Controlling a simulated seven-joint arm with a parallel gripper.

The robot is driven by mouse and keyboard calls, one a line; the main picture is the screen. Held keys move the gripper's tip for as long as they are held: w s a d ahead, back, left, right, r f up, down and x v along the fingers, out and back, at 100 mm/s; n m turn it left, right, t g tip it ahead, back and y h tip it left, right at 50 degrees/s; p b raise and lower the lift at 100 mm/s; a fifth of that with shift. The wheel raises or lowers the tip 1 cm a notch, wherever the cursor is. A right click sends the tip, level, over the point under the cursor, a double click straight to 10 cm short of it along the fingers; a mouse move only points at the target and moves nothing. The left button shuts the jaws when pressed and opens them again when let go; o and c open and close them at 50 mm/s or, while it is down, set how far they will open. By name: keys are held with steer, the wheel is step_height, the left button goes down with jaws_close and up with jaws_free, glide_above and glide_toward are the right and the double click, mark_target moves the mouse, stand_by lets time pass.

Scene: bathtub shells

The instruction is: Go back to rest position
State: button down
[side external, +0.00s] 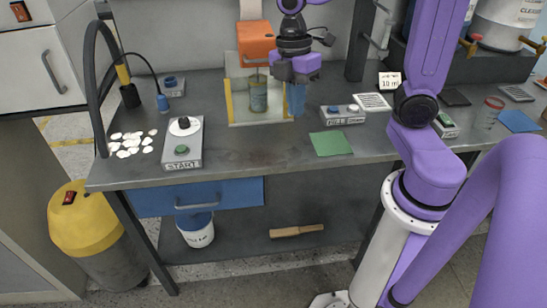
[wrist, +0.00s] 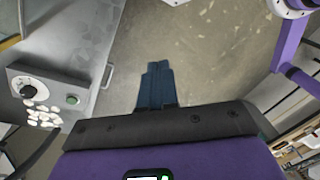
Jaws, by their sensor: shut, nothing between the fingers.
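My gripper (side external: 297,98) hangs fingers-down above the bench in the side external view, at the right edge of the framed tray under the orange-headed device. Its blue fingers are together and hold nothing. In the wrist view the shut fingers (wrist: 158,85) show at the centre, with floor and the bench edge behind them. A green-brown jar (side external: 258,95) stands upright in the tray, left of my gripper and apart from it.
The START box (side external: 183,150) and several white shells (side external: 130,143) lie on the left of the bench (side external: 250,155). A button box (side external: 343,115) and green sheet (side external: 331,143) lie right of my gripper. The front middle of the bench is clear.

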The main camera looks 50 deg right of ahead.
steer(key=s+a+f+m+t, duration=0.1)
steer(key=s+a+f+m, duration=0.1)
steer(key=s, duration=1.1)
steer(key=shift+s+a+f+m+t, duration=0.15)
steer(key=shift+s+f+m+t, duration=0.15)
steer(key=shift+f+m, duration=0.55)
steer(key=shift+r, duration=0.2)
